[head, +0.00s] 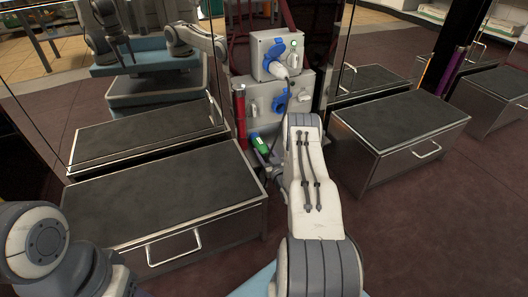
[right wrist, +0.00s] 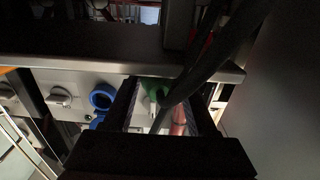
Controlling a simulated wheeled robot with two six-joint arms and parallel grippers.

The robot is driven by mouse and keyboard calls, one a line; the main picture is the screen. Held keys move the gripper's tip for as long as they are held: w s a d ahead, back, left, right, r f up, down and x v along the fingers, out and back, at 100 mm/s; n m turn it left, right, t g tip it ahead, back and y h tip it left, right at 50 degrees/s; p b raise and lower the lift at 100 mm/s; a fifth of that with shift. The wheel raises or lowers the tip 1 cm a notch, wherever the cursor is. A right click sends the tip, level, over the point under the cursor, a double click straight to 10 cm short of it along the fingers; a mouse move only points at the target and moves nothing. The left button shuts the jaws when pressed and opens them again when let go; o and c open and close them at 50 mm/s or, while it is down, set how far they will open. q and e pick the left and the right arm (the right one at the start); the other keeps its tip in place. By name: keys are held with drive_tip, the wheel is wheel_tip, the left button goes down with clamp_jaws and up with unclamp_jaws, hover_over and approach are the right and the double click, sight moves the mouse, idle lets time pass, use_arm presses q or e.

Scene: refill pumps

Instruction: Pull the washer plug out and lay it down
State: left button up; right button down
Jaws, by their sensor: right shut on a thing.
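A green plug (head: 260,143) shows low in front of the grey socket panel (head: 306,84), just left of my right forearm. In the right wrist view the green plug (right wrist: 155,88) sits between the two dark fingers of my right gripper (right wrist: 166,100), which is shut on it. A dark cable (right wrist: 222,60) crosses in front of it. Whether its tip is clear of a socket is hidden. A white plug (head: 293,68) sits in the upper blue socket. My left arm enters at lower left; its gripper is out of view.
Dark-topped metal benches stand left (head: 165,195) and right (head: 405,125) of the panel. A red upright cylinder (head: 240,118) is left of the panel. A blue socket (right wrist: 102,97) and a rotary switch (right wrist: 60,97) show beside my right gripper. Both bench tops are clear.

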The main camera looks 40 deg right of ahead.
drive_tip(key=shift+f, duration=0.2)
idle(0.4)
drive_tip(key=shift+c, duration=0.6)
unclamp_jaws()
drive_tip(key=shift+s+p, duration=0.35)
drive_tip(key=shift+s, duration=0.15)
drive_tip(key=p+v, duration=0.5)
drive_tip(key=v, duration=0.4)
drive_tip(key=shift+s, duration=0.25)
drive_tip(key=shift+a, duration=0.1)
